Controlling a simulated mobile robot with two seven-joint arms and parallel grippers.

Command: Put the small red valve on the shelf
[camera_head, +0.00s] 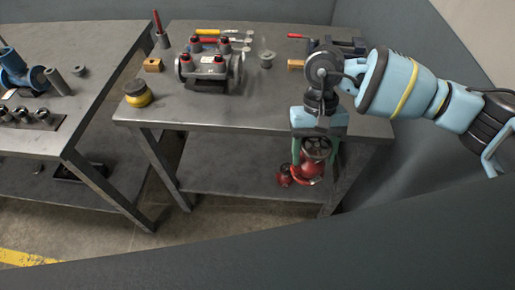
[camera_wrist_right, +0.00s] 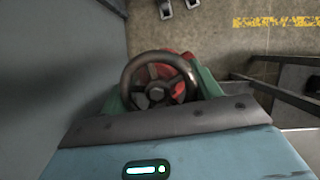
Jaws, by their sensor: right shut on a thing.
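My right gripper (camera_head: 314,158) points down at the front right of the middle workbench, its green fingers shut around a red valve (camera_head: 307,180). The valve's round handwheel (camera_wrist_right: 157,82) faces the wrist camera between the green fingers; the red body shows behind it. In the head view the valve overlaps the right part of the bench's lower shelf (camera_head: 235,178). I cannot tell whether it touches the shelf. My left gripper is not in view.
The middle bench top (camera_head: 225,115) holds a grey pipe fitting (camera_head: 208,70), a yellow-black round item (camera_head: 137,93) and several tools. Its front edge is close to my right gripper. Another bench (camera_head: 98,100) stands left. The visible lower shelf left of the valve is clear.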

